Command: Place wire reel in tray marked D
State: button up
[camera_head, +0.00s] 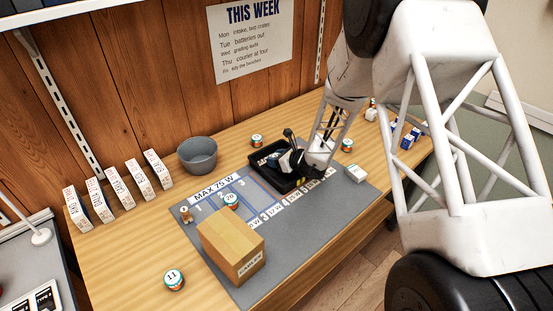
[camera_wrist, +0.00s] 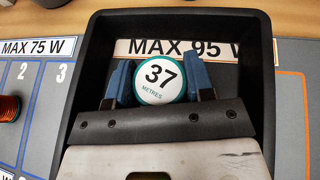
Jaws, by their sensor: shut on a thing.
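The wire reel (camera_wrist: 160,80) has a white face marked 37 METRES and a green rim. It sits between the blue fingers of my gripper (camera_wrist: 160,84) in the wrist view. A black tray (camera_wrist: 87,75) surrounds it in that view. The tray (camera_head: 257,158) stands on the grey mat in the head view, with my gripper (camera_head: 279,157) reaching down into it. I cannot tell whether the reel touches the tray floor. No letter D is readable on the tray.
A cardboard box (camera_head: 232,248) stands on the mat (camera_head: 275,255) at the front. A grey bowl (camera_head: 198,155) is behind. Other reels stand about, one marked 11 (camera_head: 174,279). White cartons (camera_head: 117,185) line the left. A MAX 95 W label (camera_wrist: 215,50) shows across the tray.

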jog(key=shift+f, duration=0.15)
jog(key=o, duration=0.9)
jog(key=shift+r, duration=0.2)
jog(key=shift+v, duration=1.6)
notch_tip(320, 180, up, 5)
jog(key=shift+f, duration=0.1)
jog(key=shift+r, duration=1)
